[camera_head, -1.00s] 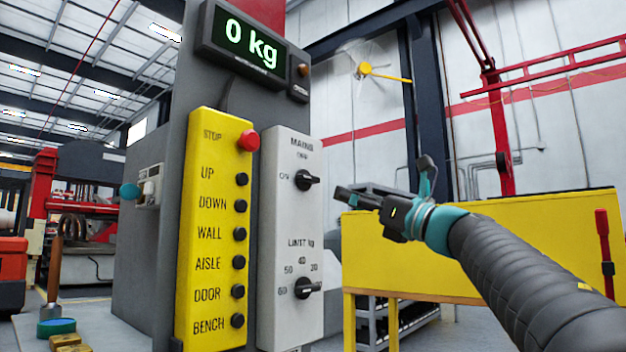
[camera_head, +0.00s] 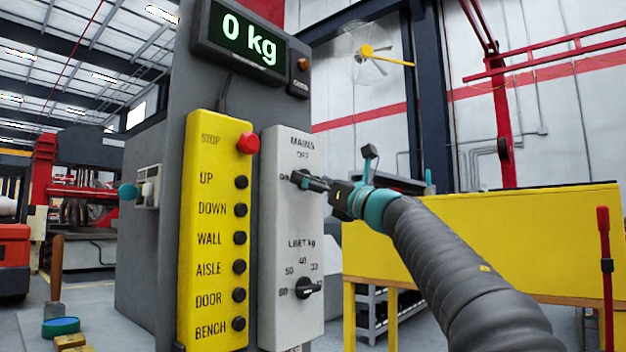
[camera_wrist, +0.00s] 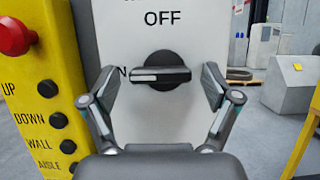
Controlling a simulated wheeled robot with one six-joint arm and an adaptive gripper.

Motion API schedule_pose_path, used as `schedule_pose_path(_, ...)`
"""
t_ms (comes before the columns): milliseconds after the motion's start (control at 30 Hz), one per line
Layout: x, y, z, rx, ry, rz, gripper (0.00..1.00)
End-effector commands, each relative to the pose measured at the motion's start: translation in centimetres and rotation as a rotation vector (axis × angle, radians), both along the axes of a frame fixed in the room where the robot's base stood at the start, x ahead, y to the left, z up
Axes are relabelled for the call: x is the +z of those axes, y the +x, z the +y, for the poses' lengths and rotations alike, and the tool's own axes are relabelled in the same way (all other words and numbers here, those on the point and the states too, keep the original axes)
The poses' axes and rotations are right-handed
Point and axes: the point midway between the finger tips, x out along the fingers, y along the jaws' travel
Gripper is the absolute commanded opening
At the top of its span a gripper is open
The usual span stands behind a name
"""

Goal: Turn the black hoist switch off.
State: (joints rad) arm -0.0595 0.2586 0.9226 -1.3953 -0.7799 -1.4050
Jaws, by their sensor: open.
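The black hoist switch (camera_wrist: 160,73) is a rotary knob on the white panel marked MAINS (camera_head: 290,225). In the wrist view its bar lies level, with the white line on its left end toward the partly hidden ON label. The OFF label is above it. My gripper (camera_wrist: 159,85) is open, with one finger on each side of the knob, left and right.
A LIMIT kg knob (camera_head: 308,288) sits lower on the same panel. A yellow button box (camera_head: 215,230) with a red stop button (camera_head: 248,142) stands to the left. The display (camera_head: 240,38) above reads 0 kg. A yellow bench (camera_head: 480,240) is behind my arm.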

Motion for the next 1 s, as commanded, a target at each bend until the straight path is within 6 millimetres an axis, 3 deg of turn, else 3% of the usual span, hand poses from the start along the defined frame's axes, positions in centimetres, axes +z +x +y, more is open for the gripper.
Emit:
schedule_pose_path(100, -0.04, 0.0, -0.01, 0.0, 0.0, 0.0, 0.85)
schedule_pose_path(333, -0.04, -0.01, 0.0, 0.0, 0.0, 0.0, 0.28)
schedule_pose_path(667, 0.02, -0.05, 0.05, 0.001, 0.019, 0.026, 0.28)
schedule_pose_path(1000, 0.27, -0.21, 0.14, 0.002, 0.149, 0.191, 0.28)
